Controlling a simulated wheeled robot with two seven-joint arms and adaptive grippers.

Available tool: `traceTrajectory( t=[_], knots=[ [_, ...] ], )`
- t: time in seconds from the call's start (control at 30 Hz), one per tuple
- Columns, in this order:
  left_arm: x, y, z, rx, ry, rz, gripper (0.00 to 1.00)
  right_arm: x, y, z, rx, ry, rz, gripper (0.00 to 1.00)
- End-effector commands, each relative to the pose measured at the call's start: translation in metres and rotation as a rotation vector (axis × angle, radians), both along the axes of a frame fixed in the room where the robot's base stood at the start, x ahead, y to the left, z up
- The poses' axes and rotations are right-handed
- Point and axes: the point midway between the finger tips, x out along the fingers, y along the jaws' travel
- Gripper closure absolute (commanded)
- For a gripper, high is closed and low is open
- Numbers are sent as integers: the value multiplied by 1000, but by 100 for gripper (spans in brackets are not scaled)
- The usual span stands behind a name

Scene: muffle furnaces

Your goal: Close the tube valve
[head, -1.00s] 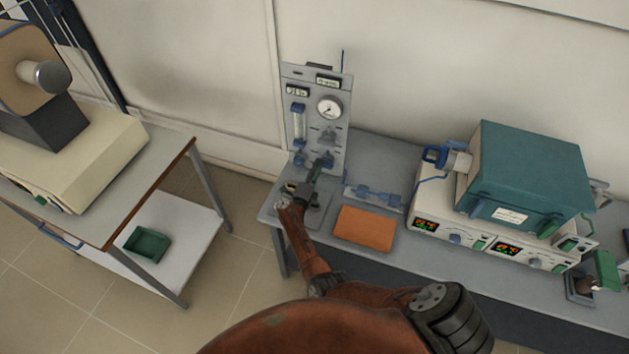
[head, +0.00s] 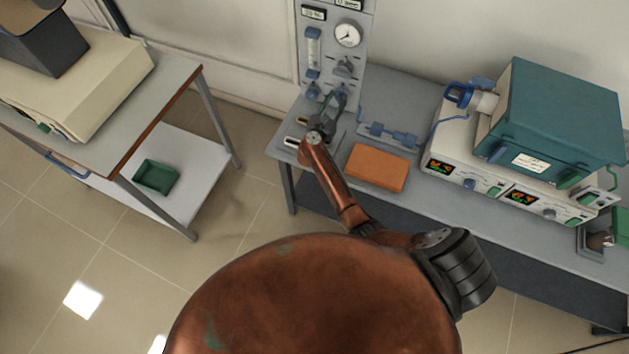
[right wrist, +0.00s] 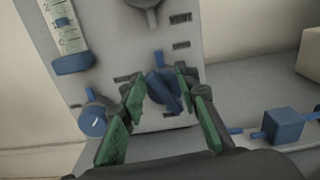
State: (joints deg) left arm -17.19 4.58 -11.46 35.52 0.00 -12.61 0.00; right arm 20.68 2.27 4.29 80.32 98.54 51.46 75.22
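The grey gas panel (head: 367,58) stands upright at the back of the bench. A blue valve handle (right wrist: 160,92) sits low on its face in the right wrist view; no readable label confirms that it is the tube valve. My right gripper (right wrist: 158,88) is open, with a green-padded finger on either side of this handle. I cannot tell whether the pads touch it. In the head view my right gripper (head: 332,96) is at the panel's lower part and largely hides the handle. My left gripper is not in view.
A round blue knob (right wrist: 93,120) is left of the fingers. A flow tube (head: 313,48), a gauge (head: 348,35) and a grey knob (head: 344,67) are higher. Blue fittings (head: 388,134), an orange block (head: 378,168) and a teal furnace (head: 555,115) are to the right.

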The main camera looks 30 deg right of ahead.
Motion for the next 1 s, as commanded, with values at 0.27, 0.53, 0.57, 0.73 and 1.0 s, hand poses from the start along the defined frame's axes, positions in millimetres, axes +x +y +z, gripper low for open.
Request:
traceTrajectory(
  t=[0.27, 0.53, 0.57, 0.73, 1.0],
  knots=[
    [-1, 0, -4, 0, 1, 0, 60, -31, 34, -2, 51, -54, -1, 72],
    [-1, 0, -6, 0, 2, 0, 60, -51, 59, 13, -83, -21, 70, 72],
    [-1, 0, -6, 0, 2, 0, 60, -50, 61, 17, -128, -10, 95, 72],
    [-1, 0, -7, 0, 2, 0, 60, -48, 76, 36, -384, 65, 229, 72],
    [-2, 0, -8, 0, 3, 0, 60, -56, 115, 44, -797, 215, 428, 72]
  ],
)
